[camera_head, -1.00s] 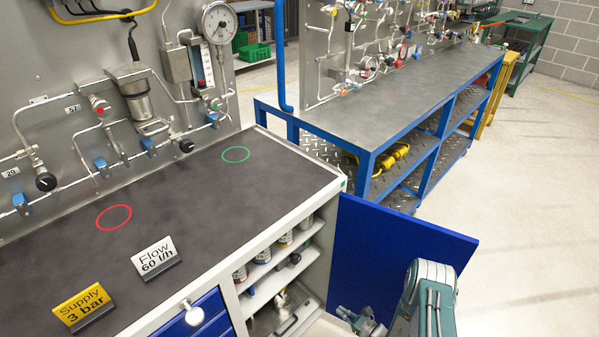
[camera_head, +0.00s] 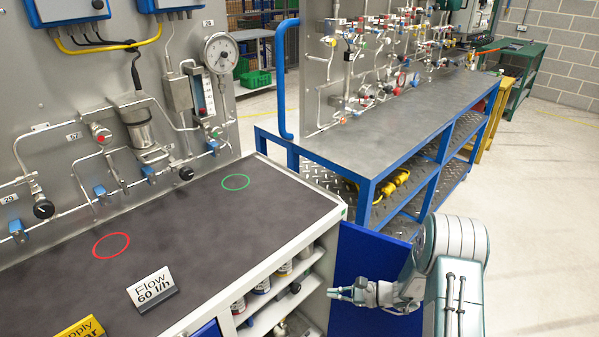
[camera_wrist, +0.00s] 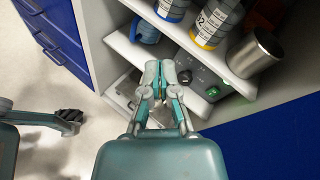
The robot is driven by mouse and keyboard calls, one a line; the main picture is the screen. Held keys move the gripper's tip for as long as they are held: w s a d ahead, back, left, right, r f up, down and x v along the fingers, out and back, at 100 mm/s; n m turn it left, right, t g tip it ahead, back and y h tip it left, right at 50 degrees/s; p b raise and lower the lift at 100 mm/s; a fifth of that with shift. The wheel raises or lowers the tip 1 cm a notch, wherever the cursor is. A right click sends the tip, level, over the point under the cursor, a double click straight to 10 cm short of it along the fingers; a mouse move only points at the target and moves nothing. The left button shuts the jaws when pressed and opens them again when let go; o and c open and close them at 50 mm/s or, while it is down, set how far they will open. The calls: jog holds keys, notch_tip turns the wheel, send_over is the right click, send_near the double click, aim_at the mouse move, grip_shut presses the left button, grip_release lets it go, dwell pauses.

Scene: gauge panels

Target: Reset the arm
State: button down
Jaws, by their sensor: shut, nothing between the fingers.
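My gripper (camera_head: 345,293) is at the lower right of the head view, at the end of my teal and grey arm. It is in front of the open blue cabinet door (camera_head: 358,268) and to the right of the cabinet shelves. In the wrist view my gripper (camera_wrist: 160,80) points towards the open cabinet. Its fingers are together with nothing between them.
The cabinet shelves (camera_wrist: 150,42) hold labelled bottles (camera_wrist: 212,22) and a metal cup (camera_wrist: 256,54). A dark worktop (camera_head: 180,235) carries red and green rings and a Flow sign (camera_head: 152,289). A blue-framed bench (camera_head: 390,128) stands behind. Floor on the right is clear.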

jog(key=s+a+r+n+g+h, duration=0.1)
jog(key=s+r+n+h, duration=0.2)
jog(key=r, duration=0.4)
jog(key=s+r+n+g+h, duration=0.1)
jog(key=s+r+n+g, duration=0.2)
jog(key=r, duration=0.4)
jog(key=s+a+r+n+h, duration=0.1)
jog(key=s+r+n+h, duration=0.1)
jog(key=s+r+n, duration=0.4)
jog(key=s+d+r+n+t+h, duration=0.2)
jog(key=s+d+r+t+h, duration=0.1)
jog(key=s+r, duration=0.3)
jog(key=s+d+r+n+t+h, duration=0.2)
jog(key=s+d+r+t+h, duration=0.1)
jog(key=s+r, duration=0.4)
jog(key=s+d+h, duration=0.1)
jog(key=s+h, duration=0.1)
jog(key=shift+s+d+n+h, duration=0.15)
jog(key=shift+d+n+h, duration=0.15)
jog(key=shift+a+r, duration=0.1)
jog(key=shift+a, duration=0.05)
